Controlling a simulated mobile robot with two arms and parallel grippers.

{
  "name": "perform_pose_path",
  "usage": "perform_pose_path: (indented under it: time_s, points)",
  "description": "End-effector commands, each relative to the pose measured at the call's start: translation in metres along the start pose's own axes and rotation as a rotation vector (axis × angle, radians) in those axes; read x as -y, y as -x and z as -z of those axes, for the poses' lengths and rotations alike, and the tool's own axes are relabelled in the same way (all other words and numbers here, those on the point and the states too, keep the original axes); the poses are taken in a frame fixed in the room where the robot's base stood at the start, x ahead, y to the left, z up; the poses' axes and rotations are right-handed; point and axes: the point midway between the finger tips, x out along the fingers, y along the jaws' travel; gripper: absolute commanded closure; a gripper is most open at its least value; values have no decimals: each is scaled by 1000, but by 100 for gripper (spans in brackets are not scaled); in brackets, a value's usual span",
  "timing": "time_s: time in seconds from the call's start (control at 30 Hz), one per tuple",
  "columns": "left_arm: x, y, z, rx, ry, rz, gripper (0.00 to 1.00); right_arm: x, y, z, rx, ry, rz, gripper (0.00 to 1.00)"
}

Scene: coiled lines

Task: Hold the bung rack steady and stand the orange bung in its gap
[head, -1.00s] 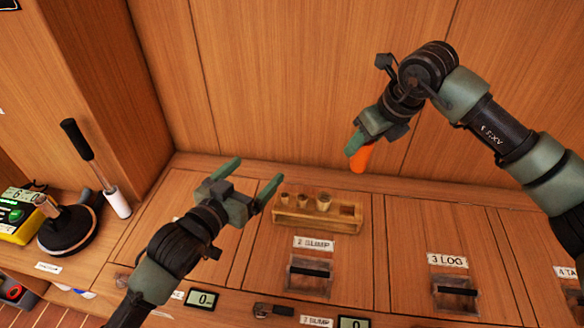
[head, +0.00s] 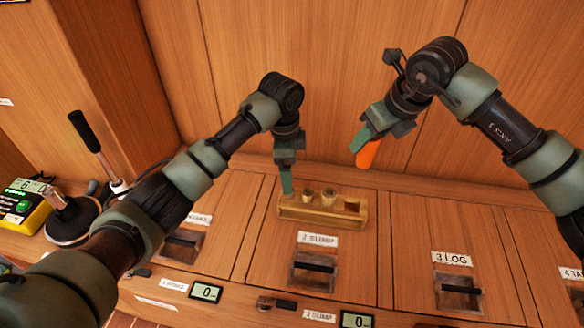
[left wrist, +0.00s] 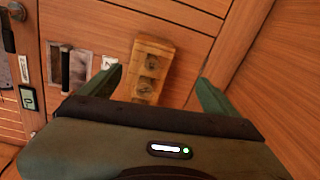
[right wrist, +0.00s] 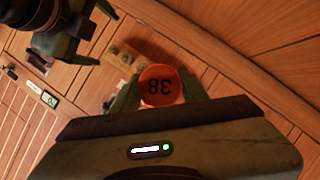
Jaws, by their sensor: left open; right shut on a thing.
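The bung rack (head: 322,222) is a small wooden block on the worktop. Two cork-coloured bungs (head: 328,196) show in it, with a dark empty gap (head: 352,207) at its right end. My left gripper (head: 287,188) points down over the rack's left end, hiding that part. In the left wrist view its open fingers (left wrist: 158,88) stand either side of the rack (left wrist: 163,47); contact cannot be told. My right gripper (head: 366,136) is shut on the orange bung (head: 367,154), held above and right of the rack. The bung's face (right wrist: 160,86) reads 38, upside down.
Recessed handles labelled SUMP (head: 314,270) and LOG (head: 458,291) lie in front. A wooden wall (head: 350,60) rises close behind. A yellow device (head: 24,203) and a black-handled tool (head: 85,132) stand at left. The worktop right of the rack is clear.

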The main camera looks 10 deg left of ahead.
Motion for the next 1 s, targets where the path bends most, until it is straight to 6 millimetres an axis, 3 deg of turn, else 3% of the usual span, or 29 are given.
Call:
perform_pose_path:
  time_s: [0.1, 0.27, 0.7, 1.0]
  points:
    - [-7, 9, 8, 38, -100, -49, 9, 0, 0, 0, 0, 0, 0, 100]
    - [-11, 3, 9, 51, -136, -72, 9, 0, 0, 0, 0, 0, 0, 100]
    - [-16, -75, 5, 51, -133, -70, 9, 0, 0, 0, 0, 0, 0, 100]
    - [-17, -106, 4, 50, -133, -68, 9, 0, 0, 0, 0, 0, 0, 100]
